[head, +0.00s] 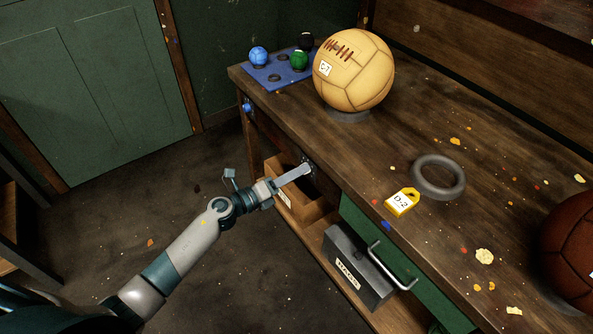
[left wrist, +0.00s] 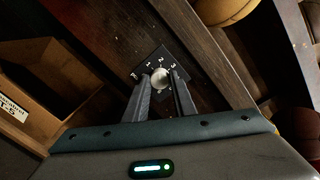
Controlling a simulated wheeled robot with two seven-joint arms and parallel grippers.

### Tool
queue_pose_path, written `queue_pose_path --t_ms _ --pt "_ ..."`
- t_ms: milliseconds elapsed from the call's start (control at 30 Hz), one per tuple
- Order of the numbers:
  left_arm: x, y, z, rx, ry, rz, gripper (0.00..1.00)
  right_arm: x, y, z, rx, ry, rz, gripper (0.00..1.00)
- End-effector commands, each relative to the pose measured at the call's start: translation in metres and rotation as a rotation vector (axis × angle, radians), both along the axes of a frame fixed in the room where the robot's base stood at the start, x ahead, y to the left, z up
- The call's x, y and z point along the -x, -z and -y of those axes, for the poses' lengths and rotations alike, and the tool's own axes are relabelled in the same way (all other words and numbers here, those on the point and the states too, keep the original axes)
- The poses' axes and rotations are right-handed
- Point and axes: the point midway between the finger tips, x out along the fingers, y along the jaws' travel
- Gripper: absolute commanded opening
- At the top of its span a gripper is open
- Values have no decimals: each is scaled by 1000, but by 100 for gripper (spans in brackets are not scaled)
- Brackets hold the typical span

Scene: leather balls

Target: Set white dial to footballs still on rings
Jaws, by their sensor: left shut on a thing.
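The white dial (left wrist: 160,78) sits on a dark plate with numbers on the bench's front edge. My left gripper (head: 304,170) is shut on the dial, one finger on either side of it in the left wrist view. The dial's pointer setting cannot be made out. A cream laced football (head: 353,70) tagged C-7 rests on a dark ring (head: 347,115). A red-brown football (head: 575,245) stands at the right picture edge, partly cut off, with part of a dark ring under it. Another ring (head: 439,177) between them is empty. My right gripper is not in view.
A yellow tag (head: 402,202) marked D-2 lies beside the empty ring. A blue tray (head: 262,73) with small coloured balls stands at the bench's far end. Below are a wooden box (head: 308,213) and a grey toolbox (head: 350,262). Paint flecks dot the bench top.

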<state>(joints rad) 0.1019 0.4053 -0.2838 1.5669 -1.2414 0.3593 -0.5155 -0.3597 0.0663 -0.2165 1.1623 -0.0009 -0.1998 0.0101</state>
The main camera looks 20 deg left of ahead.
Motion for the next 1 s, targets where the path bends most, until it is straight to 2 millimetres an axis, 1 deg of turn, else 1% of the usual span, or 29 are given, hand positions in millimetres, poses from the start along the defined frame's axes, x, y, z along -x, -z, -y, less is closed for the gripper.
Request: queue_pose_path --t_ms 333,367,400,433,767,867,1000 --pt "0 0 -1 1 -1 -1 2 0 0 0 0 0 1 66" --pt "0 0 -1 1 -1 -1 31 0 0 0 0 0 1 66" --pt "0 0 -1 1 -1 -1 41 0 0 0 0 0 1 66" --pt "0 0 -1 1 -1 -1 43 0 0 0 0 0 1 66" --pt "1 0 -1 1 -1 -2 43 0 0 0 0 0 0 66" --pt "4 1 -3 1 -1 -2 43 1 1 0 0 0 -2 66" --pt "13 1 -9 0 -1 -2 43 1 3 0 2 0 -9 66"
